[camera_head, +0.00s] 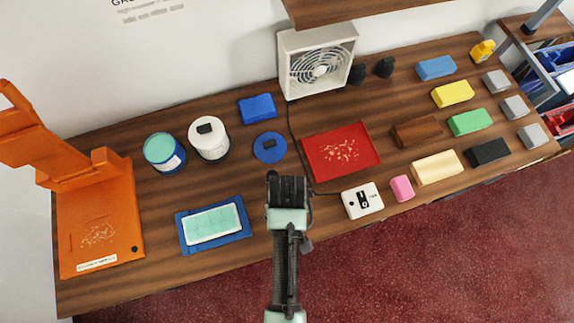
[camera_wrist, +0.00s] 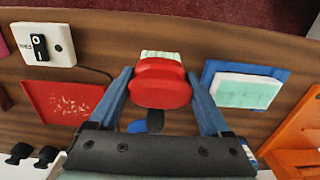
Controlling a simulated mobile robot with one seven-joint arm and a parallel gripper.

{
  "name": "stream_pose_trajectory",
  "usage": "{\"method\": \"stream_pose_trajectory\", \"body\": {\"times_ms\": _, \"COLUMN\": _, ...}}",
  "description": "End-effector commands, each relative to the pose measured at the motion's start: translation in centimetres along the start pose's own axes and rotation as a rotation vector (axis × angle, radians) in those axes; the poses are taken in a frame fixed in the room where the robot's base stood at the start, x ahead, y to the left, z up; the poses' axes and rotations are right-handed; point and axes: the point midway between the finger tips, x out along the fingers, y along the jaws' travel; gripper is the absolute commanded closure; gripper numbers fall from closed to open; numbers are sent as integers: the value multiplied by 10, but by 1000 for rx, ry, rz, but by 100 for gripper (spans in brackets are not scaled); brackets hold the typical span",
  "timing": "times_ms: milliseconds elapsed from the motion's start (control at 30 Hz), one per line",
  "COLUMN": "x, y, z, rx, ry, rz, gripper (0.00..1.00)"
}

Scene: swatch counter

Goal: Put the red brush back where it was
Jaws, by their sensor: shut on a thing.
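My gripper (camera_wrist: 162,88) is shut on the red brush (camera_wrist: 160,82), which sits between its two blue fingers in the wrist view. Pale bristles show at the brush's far end. In the head view my gripper (camera_head: 287,190) is over the counter, between the blue tray with a pale green pad and the red tray. The brush is hidden there behind my arm. I cannot tell how high the brush is above the wood.
The blue tray (camera_head: 183,231) lies left of my gripper, the red tray (camera_head: 315,168) right. A blue disc (camera_head: 264,157) with a dark knob lies behind it. A white switch box (camera_head: 354,210) and its cable are at right. An orange stand (camera_head: 70,215) fills the left end.

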Motion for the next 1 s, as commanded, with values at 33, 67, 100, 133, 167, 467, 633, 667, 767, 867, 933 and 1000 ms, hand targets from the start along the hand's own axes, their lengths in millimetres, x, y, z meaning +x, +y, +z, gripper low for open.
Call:
{"method": "stream_pose_trajectory", "body": {"times_ms": 33, "x": 7, "y": 0, "z": 0, "rx": 1, "ry": -2, "rz": -1, "gripper": 63}}
{"method": "stream_pose_trajectory", "body": {"times_ms": 67, "x": 10, "y": 0, "z": 0, "rx": 1, "ry": 0, "rz": 0, "gripper": 63}}
{"method": "stream_pose_trajectory", "body": {"times_ms": 100, "x": 14, "y": 0, "z": 0, "rx": 1, "ry": 0, "rz": 0, "gripper": 63}}
{"method": "stream_pose_trajectory", "body": {"times_ms": 133, "x": 15, "y": 0, "z": 0, "rx": 1, "ry": 0, "rz": 0, "gripper": 63}}
{"method": "stream_pose_trajectory", "body": {"times_ms": 167, "x": 17, "y": 0, "z": -1, "rx": 1, "ry": 1, "rz": 0, "gripper": 63}}
{"method": "stream_pose_trajectory", "body": {"times_ms": 467, "x": 52, "y": 0, "z": -1, "rx": 2, "ry": 0, "rz": 0, "gripper": 63}}
{"method": "stream_pose_trajectory", "body": {"times_ms": 633, "x": 59, "y": 0, "z": -1, "rx": 2, "ry": 2, "rz": 1, "gripper": 63}}
{"method": "stream_pose_trajectory", "body": {"times_ms": 667, "x": 59, "y": 0, "z": -1, "rx": 2, "ry": 3, "rz": 1, "gripper": 63}}
{"method": "stream_pose_trajectory", "body": {"times_ms": 767, "x": 59, "y": 0, "z": -1, "rx": 2, "ry": 2, "rz": 1, "gripper": 63}}
{"method": "stream_pose_trajectory", "body": {"times_ms": 867, "x": 60, "y": 0, "z": -1, "rx": 2, "ry": 2, "rz": 0, "gripper": 63}}
{"method": "stream_pose_trajectory", "body": {"times_ms": 933, "x": 63, "y": 0, "z": -1, "rx": 2, "ry": 2, "rz": 0, "gripper": 63}}
{"method": "stream_pose_trajectory", "body": {"times_ms": 1000, "x": 62, "y": 0, "z": -1, "rx": 2, "ry": 2, "rz": 0, "gripper": 11}}
